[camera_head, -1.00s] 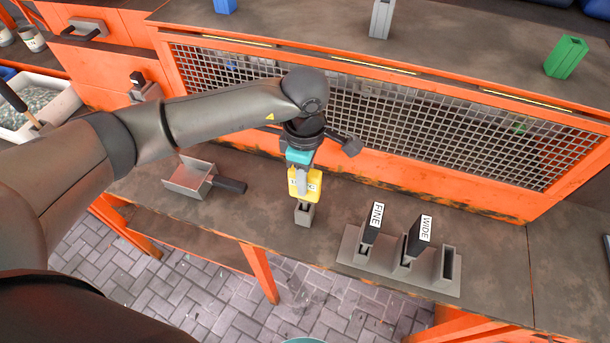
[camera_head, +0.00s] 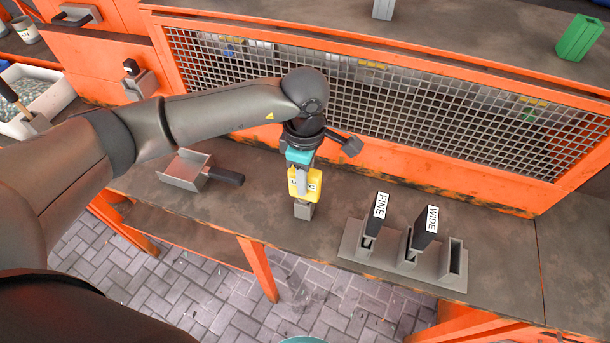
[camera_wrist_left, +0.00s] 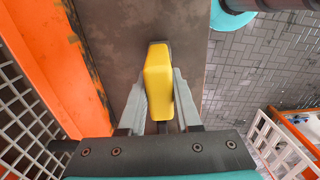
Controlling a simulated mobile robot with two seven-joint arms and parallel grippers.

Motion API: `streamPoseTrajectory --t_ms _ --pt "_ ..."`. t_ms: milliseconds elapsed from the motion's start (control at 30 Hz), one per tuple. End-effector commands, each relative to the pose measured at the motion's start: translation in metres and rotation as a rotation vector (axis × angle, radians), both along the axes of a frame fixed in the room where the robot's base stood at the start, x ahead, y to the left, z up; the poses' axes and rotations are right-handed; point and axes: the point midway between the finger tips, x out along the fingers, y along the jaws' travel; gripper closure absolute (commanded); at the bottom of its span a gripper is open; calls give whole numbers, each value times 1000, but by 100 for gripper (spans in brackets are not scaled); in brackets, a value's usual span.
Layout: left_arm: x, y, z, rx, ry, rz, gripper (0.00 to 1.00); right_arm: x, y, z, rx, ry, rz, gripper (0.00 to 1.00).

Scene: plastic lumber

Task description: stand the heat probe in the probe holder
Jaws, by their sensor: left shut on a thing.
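The heat probe has a yellow body (camera_head: 293,185) and is roughly upright in the head view. My left gripper (camera_head: 304,182) is shut on it from above. The probe holder, a small grey square block (camera_head: 303,211), stands on the bench directly below the yellow body. The probe's lower end is hidden, and the yellow body looks to be at the holder's top; I cannot tell whether it rests there. In the left wrist view the yellow body (camera_wrist_left: 158,75) lies between the two grey fingers, and the holder is mostly hidden behind it. My right gripper is not in view.
A grey rack (camera_head: 395,267) with black-handled tools labelled FINE and WIDE stands to the right on the bench (camera_head: 480,240). A metal scoop-like pan (camera_head: 187,170) lies to the left. An orange-framed mesh panel (camera_head: 400,100) rises behind. The bench's front edge is close.

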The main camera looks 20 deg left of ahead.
Motion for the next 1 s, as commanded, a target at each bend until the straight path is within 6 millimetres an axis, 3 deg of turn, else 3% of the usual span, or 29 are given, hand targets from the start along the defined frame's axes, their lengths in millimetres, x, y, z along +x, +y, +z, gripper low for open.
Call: streamPoseTrajectory --t_ms 233,267,567,867,1000 --pt "0 0 0 0 -1 0 100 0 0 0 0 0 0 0" --pt "0 0 0 0 -1 0 66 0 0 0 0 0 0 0" --pt "0 0 0 0 -1 0 33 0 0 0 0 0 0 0" --pt "0 0 3 0 -1 0 33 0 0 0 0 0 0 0" --pt "1 0 19 -1 -5 0 33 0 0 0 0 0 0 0"
